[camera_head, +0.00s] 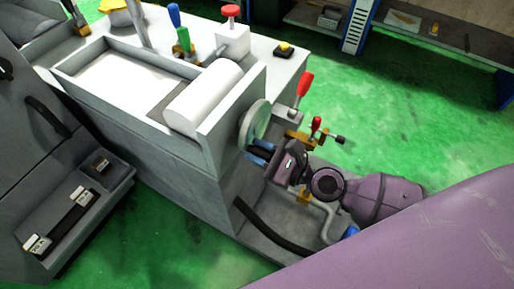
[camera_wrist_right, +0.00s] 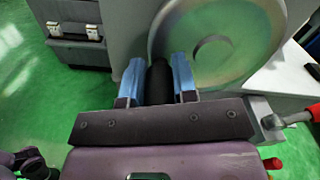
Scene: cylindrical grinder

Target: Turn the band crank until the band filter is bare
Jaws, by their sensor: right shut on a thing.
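The band crank (camera_head: 255,124) is a pale grey disc on the end of the filter unit. It also shows large in the right wrist view (camera_wrist_right: 225,40). Its black handle (camera_wrist_right: 159,82) sits between the blue fingers of my right gripper (camera_wrist_right: 157,88), which is shut on it. In the head view my right gripper (camera_head: 262,152) is at the lower edge of the disc. The band filter (camera_head: 122,82) lies in an open tray, largely covered in white, with a dark grey strip (camera_head: 172,98) beside a white roll (camera_head: 205,97). My left gripper is not in view.
Red-handled levers (camera_head: 304,84) and brass valves (camera_head: 300,137) stand close to the right of the crank. A black hose (camera_head: 270,228) runs below. Green floor (camera_head: 400,120) is open on the right.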

